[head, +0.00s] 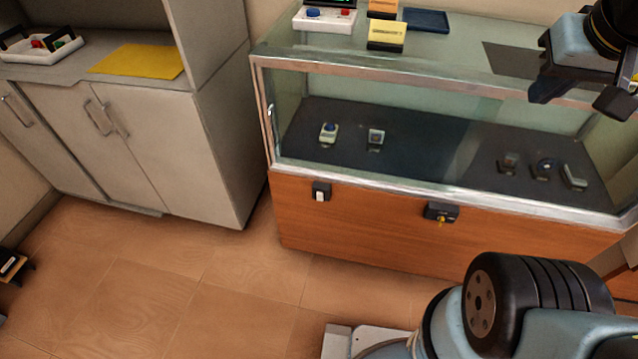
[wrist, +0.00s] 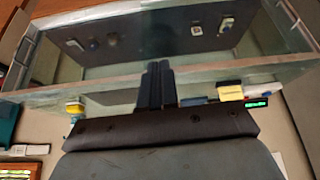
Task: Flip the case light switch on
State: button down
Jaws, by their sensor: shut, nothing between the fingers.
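The light switch (head: 321,192) is a small dark box with a white rocker, on the orange wood front of the glass display case (head: 285,205), below its left part. The rocker's position is too small to tell. My gripper (wrist: 158,68) shows in the wrist view with its dark fingers together and nothing between them. In the head view, my dark wrist and gripper parts are at the upper right, over the case's right side, apart from the switch. I cannot make out the switch in the wrist view.
A dark box with a yellow key (head: 441,213) is right of the switch. Small exhibits stand inside the case. A button box (head: 325,19), yellow card holder (head: 387,36) and blue tray (head: 427,20) sit on top. A grey cabinet (head: 155,130) stands left; the floor before the switch is clear.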

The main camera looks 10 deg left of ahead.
aim_at(319, 196)
jog(key=w+a+f+n+g+h, duration=0.45)
jog(key=w+a+f+n, duration=0.25)
jog(key=w+f+n, duration=0.45)
jog(key=w+a+f+n+t+h, duration=0.1)
jog(key=w+a+f+n+h, duration=0.15)
jog(key=a+f+n, duration=0.4)
jog(key=w+a+f+n+h, duration=0.1)
jog(key=a+f+n+h, duration=0.2)
jog(key=a+f+n, duration=0.35)
jog(key=s+a+f+n+t+y, duration=0.3)
jog(key=a+f+n+t, duration=0.2)
jog(key=f+n, duration=0.4)
jog(key=s+a+f+n+t+y, duration=0.2)
jog(key=s+a+f+n+t, duration=0.2)
jog(key=f+n, duration=0.6)
jog(key=s+a+f+n+t+y, duration=0.3)
jog(key=a+f+n+t, duration=0.3)
jog(key=f, duration=1)
jog(key=s+n+t, duration=0.1)
jog(key=n+t, duration=0.1)
jog(key=n, duration=0.1)
jog(key=shift+a+f+n+y, duration=0.2)
jog(key=shift+a+n+y, duration=0.05)
jog(key=shift+n+y, duration=0.1)
jog(key=shift+t, duration=0.25)
jog(key=w, duration=0.4)
jog(key=w+r, duration=0.1)
jog(key=w, duration=0.4)
jog(key=w+d+r, duration=0.1)
jog(key=w, duration=0.4)
